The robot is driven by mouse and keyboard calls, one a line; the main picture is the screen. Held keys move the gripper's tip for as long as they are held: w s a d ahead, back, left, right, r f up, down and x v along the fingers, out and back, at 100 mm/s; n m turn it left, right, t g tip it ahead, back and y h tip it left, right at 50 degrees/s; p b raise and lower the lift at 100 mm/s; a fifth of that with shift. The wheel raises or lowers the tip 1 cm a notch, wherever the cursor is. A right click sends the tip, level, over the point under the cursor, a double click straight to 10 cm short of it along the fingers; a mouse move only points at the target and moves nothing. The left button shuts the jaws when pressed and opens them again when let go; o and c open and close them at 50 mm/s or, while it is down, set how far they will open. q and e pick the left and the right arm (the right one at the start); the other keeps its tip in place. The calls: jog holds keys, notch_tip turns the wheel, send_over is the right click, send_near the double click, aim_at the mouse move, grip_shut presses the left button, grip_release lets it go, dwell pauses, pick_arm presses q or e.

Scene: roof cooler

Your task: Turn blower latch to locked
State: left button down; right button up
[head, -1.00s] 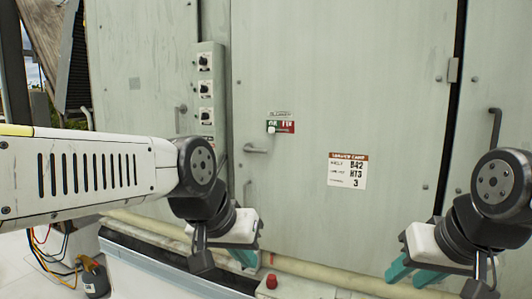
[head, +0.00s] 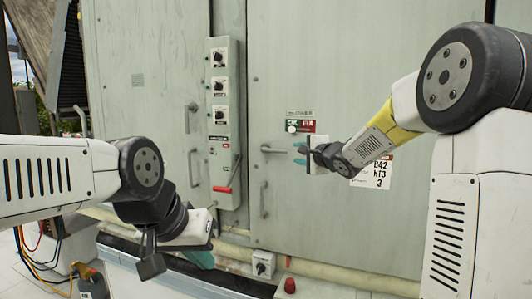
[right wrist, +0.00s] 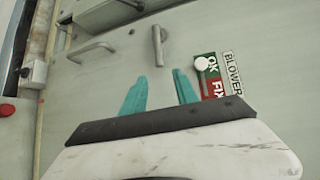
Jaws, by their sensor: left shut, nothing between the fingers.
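The blower latch (head: 275,149) is a grey lever lying horizontal on the pale green cabinet door, below the green-and-red OK/FIX sign (head: 300,126). In the right wrist view the latch (right wrist: 157,45) lies just ahead of the fingertips, in line with the gap between them. My right gripper (head: 299,153) is open, its teal fingers (right wrist: 159,76) apart and empty, at the latch's free end. I cannot tell whether they touch it. My left gripper (head: 203,259) is shut and empty, low at the left in front of the cabinet.
A switch panel (head: 220,110) with several knobs and a red-handled lever (head: 224,188) is left of the door. A pull handle (head: 263,200) sits below the latch. A pale pipe (head: 330,278) and grey switch box (head: 263,264) run along the cabinet's foot.

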aim_at(281, 152)
jog(key=shift+y, duration=0.4)
jog(key=x, duration=0.2)
jog(key=a+x, duration=0.1)
jog(key=x, duration=0.2)
jog(key=s+x, duration=0.1)
jog(key=x, duration=0.2)
jog(key=shift+w+a, duration=0.25)
jog(key=shift+a, duration=0.2)
jog(key=shift+w+a+f, duration=0.1)
jog(key=shift+w+a, duration=0.2)
jog(key=shift+w, duration=0.35)
grip_shut()
